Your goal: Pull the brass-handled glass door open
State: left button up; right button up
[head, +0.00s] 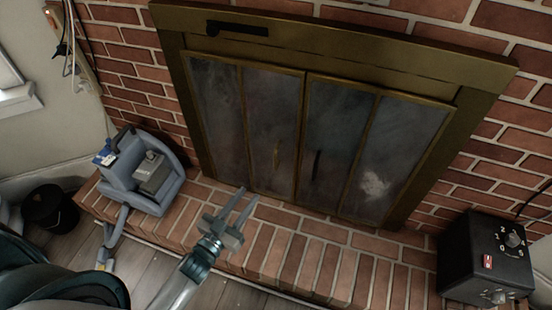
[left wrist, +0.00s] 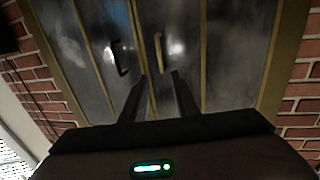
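The brass-handled glass door (head: 271,115) is the left pair of smoky panels in the fireplace and looks closed. Its brass handle (head: 276,155) is a small upright bar near the middle seam. The handle also shows in the left wrist view (left wrist: 158,50), where left and right appear swapped. My left gripper (head: 250,193) is open and empty, below and in front of the handle. In the left wrist view its two fingers (left wrist: 158,75) point at the door, with the handle beyond the tips, apart from them. My right gripper is not in view.
The other door has a dark handle (head: 316,164) close beside the brass one. A brick hearth (head: 255,248) runs below the doors. A blue-grey machine (head: 146,180) stands at the left, and a black box with a dial (head: 485,258) at the right. The hearth between them is clear.

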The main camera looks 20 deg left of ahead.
aim_at(275, 168)
pick_arm(q)
jog(key=shift+w, duration=0.1)
jog(key=x, duration=1.7)
jog(key=shift+w+d+f, duration=0.1)
jog(key=shift+c, duration=0.4)
grip_shut()
